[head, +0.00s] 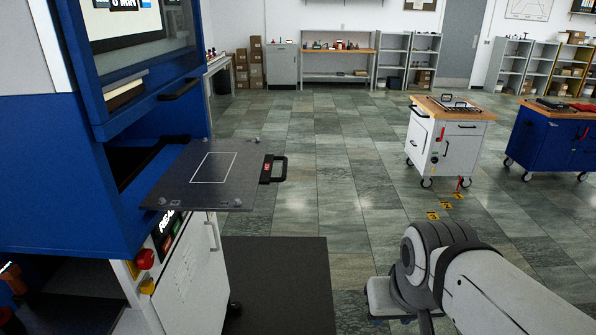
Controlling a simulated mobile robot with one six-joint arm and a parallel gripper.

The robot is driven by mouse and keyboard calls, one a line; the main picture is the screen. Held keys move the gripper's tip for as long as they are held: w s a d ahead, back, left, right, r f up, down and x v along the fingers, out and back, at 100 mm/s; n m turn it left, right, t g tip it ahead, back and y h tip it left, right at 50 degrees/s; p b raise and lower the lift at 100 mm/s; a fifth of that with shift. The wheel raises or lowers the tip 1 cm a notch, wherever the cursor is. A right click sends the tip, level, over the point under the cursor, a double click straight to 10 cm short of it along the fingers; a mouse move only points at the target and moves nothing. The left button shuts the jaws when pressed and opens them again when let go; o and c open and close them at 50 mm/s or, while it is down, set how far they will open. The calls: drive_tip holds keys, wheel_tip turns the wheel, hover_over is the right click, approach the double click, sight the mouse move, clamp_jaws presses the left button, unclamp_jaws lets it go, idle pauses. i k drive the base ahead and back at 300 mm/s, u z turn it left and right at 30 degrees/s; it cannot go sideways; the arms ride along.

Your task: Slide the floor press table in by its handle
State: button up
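The press table (185,190) is a flat dark grey plate with a white square outline. It sticks out to the right from the opening in the blue floor press (48,165) at the left of the head view. Its black handle (279,169) is on the plate's right edge. My arm comes in from the lower right, with its grey-white joint right of and below the handle, well apart from it. My gripper's fingers cannot be made out in this view.
A dark mat (280,285) lies on the floor in front of the press. A white wheeled cabinet (450,140) and a blue wheeled cabinet (550,143) stand at the right. Shelves and a workbench (337,65) line the back wall.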

sight(210, 176)
drive_tip(key=u, duration=0.15)
drive_tip(key=i, duration=0.9)
drive_tip(key=z, duration=0.05)
